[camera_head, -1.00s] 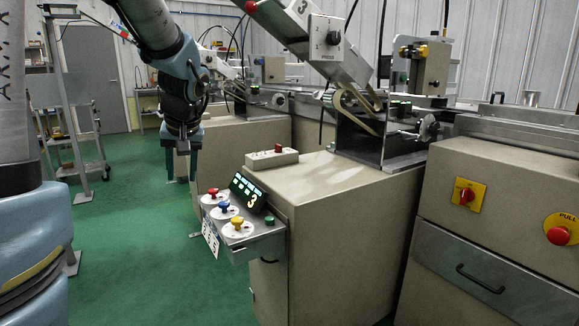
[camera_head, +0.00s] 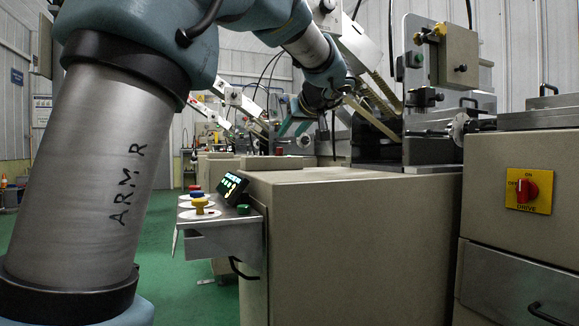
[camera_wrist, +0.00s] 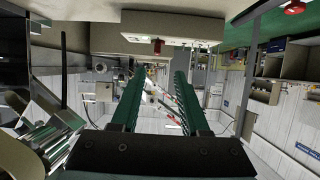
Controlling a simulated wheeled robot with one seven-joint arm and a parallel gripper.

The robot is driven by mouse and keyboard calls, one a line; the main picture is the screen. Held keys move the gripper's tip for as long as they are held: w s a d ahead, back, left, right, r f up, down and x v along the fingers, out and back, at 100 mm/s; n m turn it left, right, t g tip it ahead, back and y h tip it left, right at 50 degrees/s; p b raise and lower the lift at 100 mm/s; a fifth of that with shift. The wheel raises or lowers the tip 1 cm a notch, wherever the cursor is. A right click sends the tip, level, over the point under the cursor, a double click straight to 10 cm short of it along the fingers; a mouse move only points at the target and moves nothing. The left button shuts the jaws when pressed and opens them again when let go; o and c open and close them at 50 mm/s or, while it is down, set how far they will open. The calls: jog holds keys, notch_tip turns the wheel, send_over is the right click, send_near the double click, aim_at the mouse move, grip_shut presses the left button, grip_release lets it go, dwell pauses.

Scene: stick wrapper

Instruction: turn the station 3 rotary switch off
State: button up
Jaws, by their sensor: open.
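My gripper (camera_head: 294,126) is at the end of my raised arm in the head view, above the back of the beige cabinet (camera_head: 350,240). Its two green fingers also show in the wrist view (camera_wrist: 160,78), spread apart with nothing held between them. A dark knob (camera_head: 327,5) on a grey box shows at the head view's top edge, partly cut off; its setting cannot be read. A red rotary switch (camera_head: 527,190) on a yellow ON/OFF DRIVE plate is on the right cabinet, well right of my gripper.
A small panel (camera_head: 215,225) with blue and yellow knobs and a lit display (camera_head: 232,187) juts from the cabinet's left side. A white box with a red switch (camera_wrist: 157,46) shows in the wrist view. Metal machinery (camera_head: 430,140) stands behind the cabinet's right part.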

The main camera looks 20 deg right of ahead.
aim_at(280, 151)
jog(key=x, duration=1)
jog(key=shift+w+d+b, duration=0.3)
jog(key=shift+w, duration=0.05)
grip_shut()
